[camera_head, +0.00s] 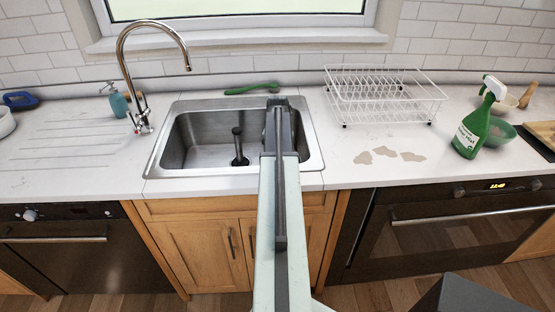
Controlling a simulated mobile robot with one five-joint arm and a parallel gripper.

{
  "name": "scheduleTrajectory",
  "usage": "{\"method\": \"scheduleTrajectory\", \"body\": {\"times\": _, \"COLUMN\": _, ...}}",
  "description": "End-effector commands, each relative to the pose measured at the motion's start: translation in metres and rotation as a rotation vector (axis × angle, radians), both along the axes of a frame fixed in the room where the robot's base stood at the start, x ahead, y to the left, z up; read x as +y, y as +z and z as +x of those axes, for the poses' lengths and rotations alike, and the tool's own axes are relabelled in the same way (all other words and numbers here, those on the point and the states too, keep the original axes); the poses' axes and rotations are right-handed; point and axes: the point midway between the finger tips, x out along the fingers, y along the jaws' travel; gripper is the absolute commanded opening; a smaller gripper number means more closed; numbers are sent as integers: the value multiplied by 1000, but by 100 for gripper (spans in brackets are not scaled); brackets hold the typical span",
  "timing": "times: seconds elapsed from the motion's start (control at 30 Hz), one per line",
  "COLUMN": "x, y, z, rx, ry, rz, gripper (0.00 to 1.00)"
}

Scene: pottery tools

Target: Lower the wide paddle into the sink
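The steel sink (195,157) is set in the white counter at the middle. My arm reaches forward from the bottom, and my gripper (280,108) is over the right part of the sink. The arm hides most of the gripper, so I cannot tell whether its fingers are open or shut, or whether they hold something. No wide paddle can be clearly made out. A dark upright tool with a wider foot (239,150) stands in the sink, left of my gripper and apart from it. A green long-handled tool (250,88) lies on the counter behind the sink.
A tall chrome tap (143,122) stands at the sink's left, beside a teal soap bottle (118,103). A white wire rack (385,95) stands right of the sink. A green spray bottle (476,122) and bowls stand farther right. Brown stains (388,153) mark the counter.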

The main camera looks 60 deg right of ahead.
Motion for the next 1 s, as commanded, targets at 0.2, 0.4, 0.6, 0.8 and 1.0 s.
{"method": "scheduleTrajectory", "body": {"times": 0.2, "x": 0, "y": -4, "z": 0, "rx": 0, "ry": 0, "rz": 0, "gripper": 20}}
{"method": "scheduleTrajectory", "body": {"times": 0.4, "x": 0, "y": -7, "z": 0, "rx": 0, "ry": 0, "rz": 0, "gripper": 20}}
{"method": "scheduleTrajectory", "body": {"times": 0.6, "x": 0, "y": -9, "z": 0, "rx": 0, "ry": 0, "rz": 0, "gripper": 20}}
{"method": "scheduleTrajectory", "body": {"times": 0.8, "x": 0, "y": -8, "z": 0, "rx": 0, "ry": 0, "rz": 0, "gripper": 73}}
{"method": "scheduleTrajectory", "body": {"times": 1.0, "x": 0, "y": -8, "z": 0, "rx": 0, "ry": 0, "rz": 0, "gripper": 90}}
